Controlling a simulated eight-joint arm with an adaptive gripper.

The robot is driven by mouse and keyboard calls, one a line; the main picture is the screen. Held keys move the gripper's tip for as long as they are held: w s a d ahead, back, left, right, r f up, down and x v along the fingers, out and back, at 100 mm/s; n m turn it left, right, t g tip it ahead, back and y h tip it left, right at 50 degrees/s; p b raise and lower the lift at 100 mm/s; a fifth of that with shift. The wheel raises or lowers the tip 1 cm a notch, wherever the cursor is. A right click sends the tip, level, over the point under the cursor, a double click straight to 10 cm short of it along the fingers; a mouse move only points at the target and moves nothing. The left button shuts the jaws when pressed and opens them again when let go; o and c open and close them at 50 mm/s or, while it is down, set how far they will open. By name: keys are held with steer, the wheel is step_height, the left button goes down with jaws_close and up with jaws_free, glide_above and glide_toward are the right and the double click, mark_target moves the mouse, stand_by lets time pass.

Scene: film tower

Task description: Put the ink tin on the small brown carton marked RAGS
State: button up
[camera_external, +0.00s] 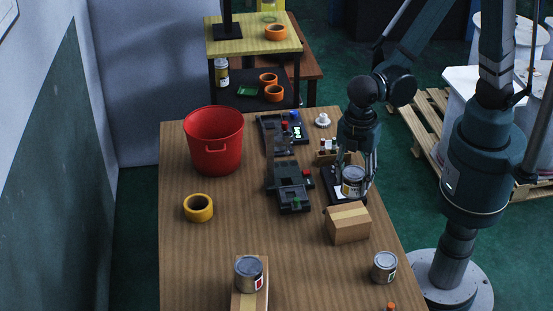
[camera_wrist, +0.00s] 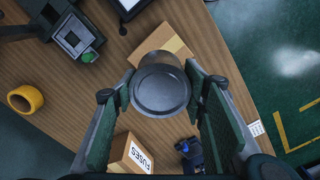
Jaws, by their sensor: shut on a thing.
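My gripper (camera_wrist: 160,95) is shut on a grey metal tin (camera_wrist: 160,90), which shows from its flat round end in the wrist view. In the external view the tin (camera_external: 353,181) hangs upright between the fingers with a label on its side that I cannot read. A brown carton (camera_external: 348,225) with a tape strip stands just in front of and below the tin; in the wrist view it (camera_wrist: 150,45) is partly hidden behind the tin. No RAGS mark is readable on it. Another carton (camera_wrist: 132,153) in the wrist view reads FUSES.
A second tin (camera_external: 384,267) stands at the table's right edge. Another tin (camera_external: 249,272) sits on a carton (camera_external: 236,300) at the front. A red bucket (camera_external: 213,142), yellow tape roll (camera_external: 198,208) and dark device (camera_external: 290,188) stand on the table. Its left front is clear.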

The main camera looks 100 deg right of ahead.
mark_target(352, 192)
steer(key=shift+f, duration=2.4)
steer(key=shift+f, duration=0.1)
steer(key=shift+f+b, duration=0.45)
steer(key=shift+f, duration=1.55)
steer(key=shift+f, duration=0.15)
steer(key=o, duration=1)
steer(key=shift+o, duration=0.2)
steer(key=shift+r+p, duration=0.65)
steer(key=shift+r, duration=5.5)
